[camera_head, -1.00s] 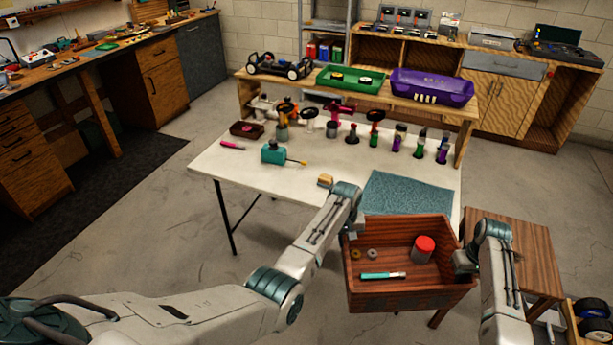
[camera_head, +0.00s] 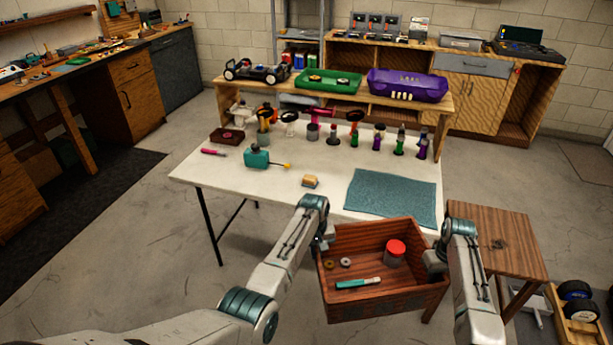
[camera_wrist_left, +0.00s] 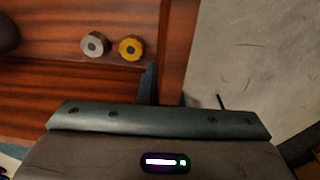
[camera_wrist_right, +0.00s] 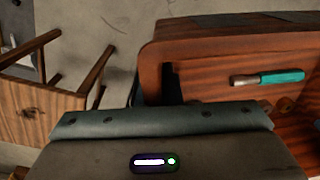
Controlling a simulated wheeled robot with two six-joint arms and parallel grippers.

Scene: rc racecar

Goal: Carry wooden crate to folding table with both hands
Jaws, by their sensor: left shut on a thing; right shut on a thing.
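The reddish-brown wooden crate (camera_head: 375,303) hangs between my two grippers in front of the folding table (camera_head: 225,170). It looks roughly level. Inside lie a red-lidded jar (camera_head: 394,252), a teal-handled tool (camera_head: 358,284) and two small rings (camera_head: 338,263). My left gripper (camera_head: 322,242) is shut on the crate's left wall. My right gripper (camera_head: 436,262) is shut on its right wall. In the left wrist view, a grey ring (camera_wrist_left: 95,44) and a yellow ring (camera_wrist_left: 131,48) show inside. In the right wrist view, the teal tool (camera_wrist_right: 268,78) shows. The fingertips are mostly hidden.
A blue-grey mat (camera_head: 392,197) covers the table's front right. A sponge (camera_head: 310,182), teal bottle (camera_head: 257,158) and several upright bottles stand on the table. A small wooden stool (camera_head: 497,235) is right of the crate. A wheeled thing (camera_head: 578,305) sits at the lower right.

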